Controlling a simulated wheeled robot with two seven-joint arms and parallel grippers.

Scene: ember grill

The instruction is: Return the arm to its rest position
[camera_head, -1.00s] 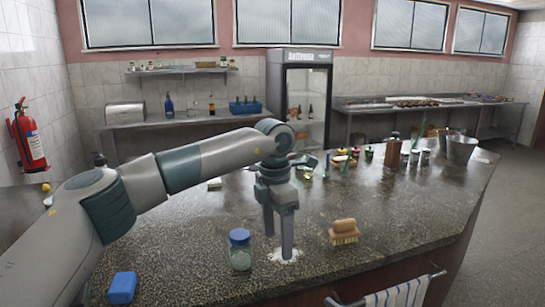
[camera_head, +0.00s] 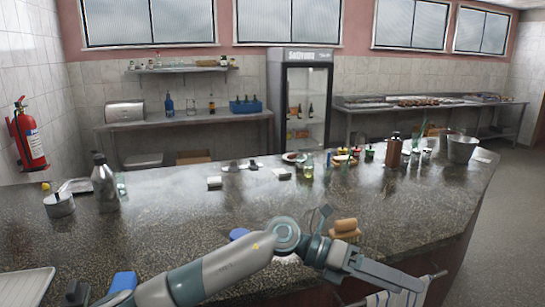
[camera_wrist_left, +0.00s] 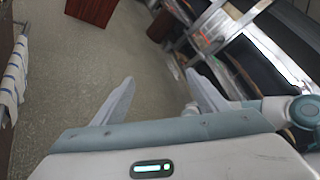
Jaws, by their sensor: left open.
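My left arm reaches in from the lower left in the head view and bends across the front of the counter (camera_head: 120,240). My left gripper (camera_head: 420,282) is at the counter's front right edge, in front of the striped towel, with nothing seen in it. In the left wrist view the two fingers (camera_wrist_left: 162,95) stand apart over the floor, with nothing between them. My right gripper is not seen.
A brush with a wooden handle (camera_head: 346,226) lies just behind my arm. A blue-lidded jar (camera_head: 238,233) and a blue sponge (camera_head: 124,282) are partly hidden by it. A striped towel (camera_head: 382,298) hangs at the front edge. The counter's middle is clear.

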